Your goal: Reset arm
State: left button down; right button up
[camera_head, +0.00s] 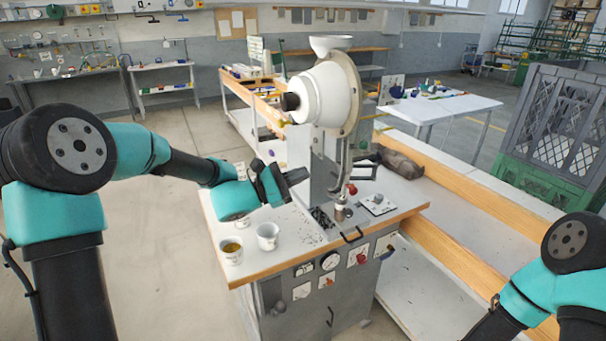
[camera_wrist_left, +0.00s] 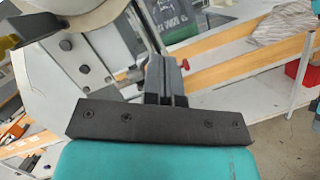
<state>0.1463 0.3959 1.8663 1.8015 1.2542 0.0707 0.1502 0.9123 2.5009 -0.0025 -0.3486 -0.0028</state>
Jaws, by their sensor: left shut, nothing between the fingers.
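My left arm reaches in from the left in the head view, and my left gripper (camera_head: 297,177) is shut and empty. It hangs over the left part of the press table, just left of the press column. In the left wrist view the gripper (camera_wrist_left: 168,70) shows with its fingers together, the press close by. The eyelet press (camera_head: 327,95) has a white round housing and a funnel on top. A red knob (camera_head: 351,189) sits low on its front. My right arm shows at the lower right; its gripper is out of the frame.
Two white cups (camera_head: 268,236) (camera_head: 232,251) stand at the table's front left, below my left gripper. The press table (camera_head: 300,262) has gauges and switches on its front. Wooden rails (camera_head: 450,180) run to the right.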

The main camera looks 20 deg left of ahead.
pick_arm(q)
jog(key=s+f+m+g+y, duration=0.25)
jog(key=s+f+g, duration=0.2)
jog(key=f, duration=0.95)
jog(key=s+f+m+g+y, duration=0.1)
jog(key=s+f+g+y, duration=0.4)
jog(key=f, duration=0.9)
jog(key=s+a+f+m+y, duration=0.2)
jog(key=s+f+m, duration=0.4)
jog(key=f, duration=0.4)
jog(key=s+a+f+m+y, duration=0.3)
jog(key=s+f+m, duration=0.3)
jog(key=f, duration=0.5)
jog(key=shift+s+a+g+y, duration=0.2)
jog(key=shift+s+g+y, duration=0.25)
jog(key=shift+s+y, duration=0.55)
jog(key=shift+s+h, duration=0.2)
jog(key=shift+h, duration=0.05)
